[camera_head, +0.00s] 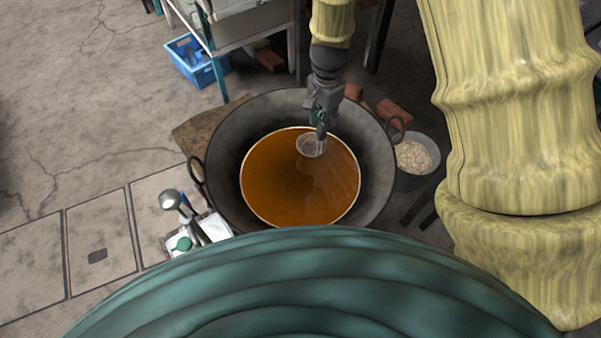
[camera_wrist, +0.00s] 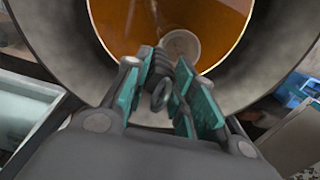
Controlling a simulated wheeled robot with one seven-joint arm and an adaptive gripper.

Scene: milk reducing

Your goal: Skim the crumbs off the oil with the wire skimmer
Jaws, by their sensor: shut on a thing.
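A large dark wok (camera_head: 375,160) holds a round pool of amber-brown oil (camera_head: 285,185). My gripper (camera_head: 321,122) is over the far right part of the wok. It is shut on the handle of the wire skimmer (camera_head: 311,145), whose round pale mesh head is at the oil surface near its far edge. I cannot tell how deep the head sits. In the wrist view my gripper (camera_wrist: 165,85) has its teal fingers on both sides of the dark ribbed handle, and the skimmer head (camera_wrist: 181,46) shows beyond them. No separate crumbs can be made out on the oil.
A grey bowl with pale crumb-like bits (camera_head: 413,157) stands right of the wok. Bricks (camera_head: 393,112) lie behind it. A ladle (camera_head: 176,204) and a white tray (camera_head: 213,228) are at the lower left. A blue crate (camera_head: 193,62) stands at the back left.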

